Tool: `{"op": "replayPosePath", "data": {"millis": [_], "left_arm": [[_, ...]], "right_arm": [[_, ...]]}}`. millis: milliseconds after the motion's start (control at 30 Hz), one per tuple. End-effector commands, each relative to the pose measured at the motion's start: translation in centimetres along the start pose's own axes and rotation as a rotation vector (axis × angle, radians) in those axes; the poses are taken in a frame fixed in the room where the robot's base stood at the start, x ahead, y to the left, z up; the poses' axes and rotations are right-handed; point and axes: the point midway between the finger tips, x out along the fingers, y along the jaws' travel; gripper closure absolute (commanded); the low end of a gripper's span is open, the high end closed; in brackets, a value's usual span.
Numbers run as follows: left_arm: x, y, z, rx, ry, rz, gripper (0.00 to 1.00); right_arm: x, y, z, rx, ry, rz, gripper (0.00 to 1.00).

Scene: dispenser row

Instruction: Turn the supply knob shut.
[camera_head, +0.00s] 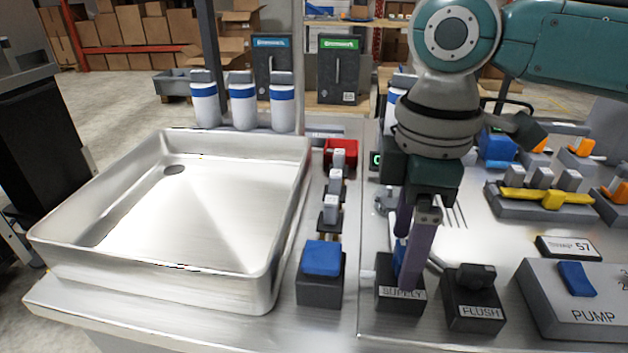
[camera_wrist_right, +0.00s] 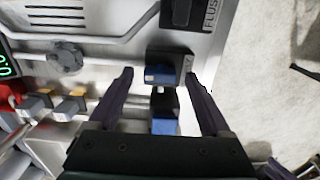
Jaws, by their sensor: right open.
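The supply knob (camera_head: 399,254) is blue and sits on a dark block (camera_head: 388,297) labelled SUPPLY. The fingers hide much of it in the head view. My right gripper (camera_head: 407,262) reaches down over this block, with its purple fingers open around the knob. In the right wrist view the blue knob (camera_wrist_right: 160,75) shows between the two fingertips (camera_wrist_right: 160,77), with a gap on each side. I cannot tell the knob's exact angle. My left gripper is not in view.
The FLUSH block (camera_head: 474,305) with a black knob stands close on the right. A dark box with a blue top (camera_head: 321,258) stands left. The PUMP box (camera_head: 575,300) is farther right. A large steel basin (camera_head: 180,220) fills the left side.

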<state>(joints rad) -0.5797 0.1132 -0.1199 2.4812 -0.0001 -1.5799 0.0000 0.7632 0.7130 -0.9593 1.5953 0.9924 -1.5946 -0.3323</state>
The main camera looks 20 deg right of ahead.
Motion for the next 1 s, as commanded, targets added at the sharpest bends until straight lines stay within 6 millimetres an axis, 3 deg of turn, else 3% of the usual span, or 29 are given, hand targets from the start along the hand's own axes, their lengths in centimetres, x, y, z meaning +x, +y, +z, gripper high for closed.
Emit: {"op": "replayPosePath", "data": {"millis": [367,1000], "left_arm": [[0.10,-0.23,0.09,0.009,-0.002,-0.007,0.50],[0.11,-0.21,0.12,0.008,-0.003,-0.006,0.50]], "right_arm": [[0.67,-0.01,-0.01,-0.001,0.000,0.001,0.20],[0.63,0.00,-0.01,0.000,0.000,0.001,0.92]]}}
